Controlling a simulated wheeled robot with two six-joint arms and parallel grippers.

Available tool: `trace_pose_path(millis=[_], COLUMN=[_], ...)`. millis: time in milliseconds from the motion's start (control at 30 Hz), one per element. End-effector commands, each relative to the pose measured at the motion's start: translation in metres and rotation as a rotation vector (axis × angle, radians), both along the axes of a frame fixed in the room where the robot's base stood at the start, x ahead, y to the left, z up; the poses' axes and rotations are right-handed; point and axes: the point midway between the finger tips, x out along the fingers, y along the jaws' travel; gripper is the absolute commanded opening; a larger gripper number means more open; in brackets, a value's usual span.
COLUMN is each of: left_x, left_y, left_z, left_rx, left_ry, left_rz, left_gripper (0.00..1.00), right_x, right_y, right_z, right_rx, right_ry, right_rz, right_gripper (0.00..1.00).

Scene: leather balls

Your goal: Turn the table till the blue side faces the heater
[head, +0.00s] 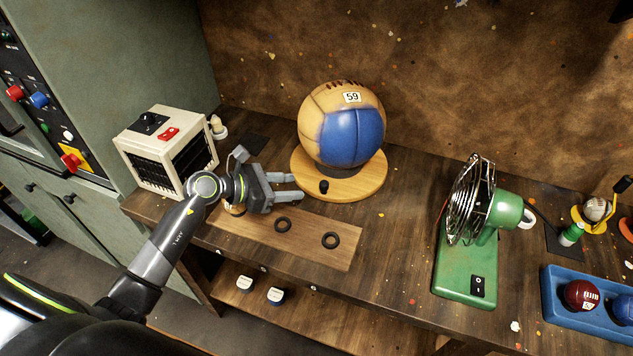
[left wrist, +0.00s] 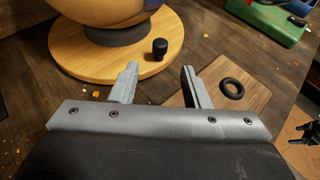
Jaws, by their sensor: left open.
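The round wooden turntable (head: 358,188) stands on the bench with a tan leather ball (head: 313,113) on it. The ball's blue panel (head: 352,138) faces the front and slightly right in the head view. A black knob (head: 324,186) stands on the turntable's front left rim; it also shows in the left wrist view (left wrist: 160,48). The cream heater (head: 155,155) stands at the left. My left gripper (head: 298,187) is open beside the turntable's left edge, its fingertips just short of the knob. Nothing is between its fingers.
A brown board (head: 305,240) with two black rings (head: 283,224) lies in front of the turntable. A green fan (head: 478,235) stands to the right. A blue tray (head: 590,318) with balls is at the far right.

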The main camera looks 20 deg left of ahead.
Motion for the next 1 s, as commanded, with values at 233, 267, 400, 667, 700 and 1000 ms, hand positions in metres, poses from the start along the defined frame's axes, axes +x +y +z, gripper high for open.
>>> trace_pose_path(millis=[233,267,400,667,700,1000], left_x=[0.03,0.033,0.043,0.05,0.05,0.05], left_y=[-0.032,-0.036,-0.046,-0.054,-0.054,-0.054], left_z=[-0.015,-0.017,-0.024,-0.03,-0.03,-0.03], left_rx=[-0.006,-0.005,-0.003,-0.001,-0.001,0.0], left_ry=[0.002,0.001,0.0,-0.001,-0.001,0.0], left_rz=[0.0,-0.001,0.001,0.0,0.0,0.0], left_gripper=[0.42,0.42,0.42,0.42,0.42,0.27], right_x=[0.0,0.0,0.0,0.0,0.0,0.0], right_y=[0.0,0.0,0.0,0.0,0.0,0.0], right_z=[0.012,0.013,0.015,0.016,0.016,0.016], right_rx=[0.0,0.0,0.0,0.0,0.0,0.0], right_ry=[0.0,0.0,0.0,0.0,0.0,0.0], right_rz=[0.0,0.0,0.0,0.0,0.0,0.0], right_gripper=[0.76,0.76,0.76,0.76,0.76,0.76])
